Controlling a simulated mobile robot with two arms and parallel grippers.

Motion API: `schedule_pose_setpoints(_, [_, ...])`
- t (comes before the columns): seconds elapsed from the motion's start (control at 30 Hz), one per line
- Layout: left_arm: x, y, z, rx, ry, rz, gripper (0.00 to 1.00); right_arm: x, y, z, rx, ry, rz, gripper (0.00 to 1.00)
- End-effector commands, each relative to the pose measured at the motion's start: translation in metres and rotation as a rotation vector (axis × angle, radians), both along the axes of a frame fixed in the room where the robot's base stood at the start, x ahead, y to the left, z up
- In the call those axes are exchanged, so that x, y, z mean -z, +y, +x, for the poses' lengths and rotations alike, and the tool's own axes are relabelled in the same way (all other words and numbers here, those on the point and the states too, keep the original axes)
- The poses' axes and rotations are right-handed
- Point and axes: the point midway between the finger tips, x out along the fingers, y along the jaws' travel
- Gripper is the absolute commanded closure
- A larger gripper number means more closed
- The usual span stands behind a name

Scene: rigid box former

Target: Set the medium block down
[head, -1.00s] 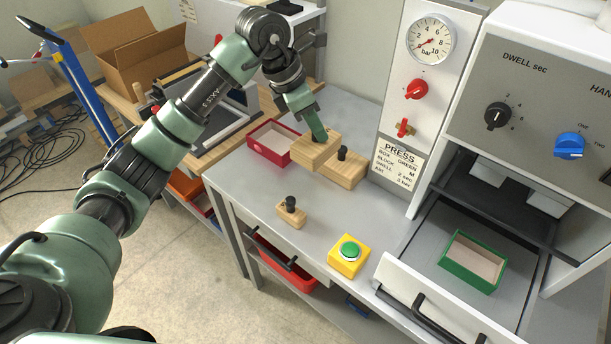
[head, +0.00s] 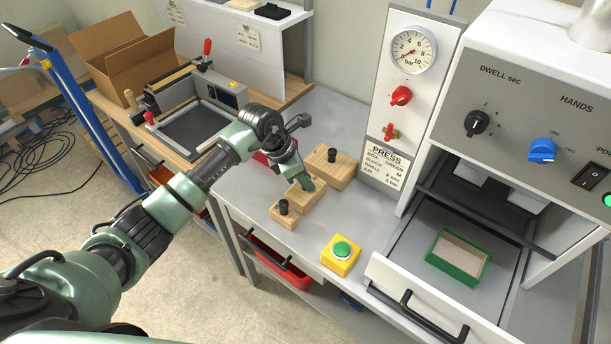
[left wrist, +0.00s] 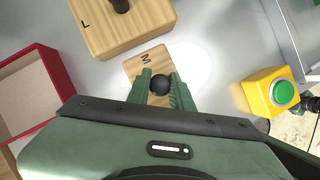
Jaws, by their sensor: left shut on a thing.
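The medium block (head: 304,199), pale wood and marked M in the left wrist view (left wrist: 146,62), is between the large and small blocks over the grey bench. My left gripper (head: 306,184) is shut on its black knob (left wrist: 160,84). I cannot tell whether its underside touches the bench. The large block (head: 329,172), marked L in the left wrist view (left wrist: 105,35), sits behind it. The small block (head: 284,222) with a black knob sits just in front and to the left. My right gripper is not in view.
A red box (left wrist: 48,62) stands beside the blocks, mostly hidden by my arm in the head view. A yellow box with a green button (head: 341,254) is at the bench's front. A green box (head: 458,257) sits in the press drawer. Bare bench (head: 345,210) lies right of the blocks.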

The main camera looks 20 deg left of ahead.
Motion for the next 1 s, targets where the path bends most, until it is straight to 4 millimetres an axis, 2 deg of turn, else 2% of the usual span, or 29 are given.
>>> schedule_pose_setpoints(0.27, [0.003, 0.0, 0.001, 0.001, -0.002, -0.001, 1.0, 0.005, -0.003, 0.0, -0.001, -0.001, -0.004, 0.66])
schedule_pose_setpoints(0.3, [0.002, 0.0, 0.0, 0.0, -0.001, -0.001, 0.7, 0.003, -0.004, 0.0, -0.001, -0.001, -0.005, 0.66])
schedule_pose_setpoints(0.37, [0.002, 0.0, 0.0, 0.0, -0.001, -0.001, 0.57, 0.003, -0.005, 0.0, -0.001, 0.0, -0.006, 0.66])
schedule_pose_setpoints(0.77, [-0.004, 0.001, 0.0, -0.001, -0.003, -0.001, 0.57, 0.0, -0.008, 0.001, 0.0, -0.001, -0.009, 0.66])
schedule_pose_setpoints(0.87, [-0.015, 0.006, -0.002, 0.001, -0.006, 0.001, 0.57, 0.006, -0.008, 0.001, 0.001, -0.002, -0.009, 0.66])
schedule_pose_setpoints(1.0, [-0.041, 0.016, -0.009, 0.0, -0.008, 0.002, 0.57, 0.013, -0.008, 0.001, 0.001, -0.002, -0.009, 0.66])
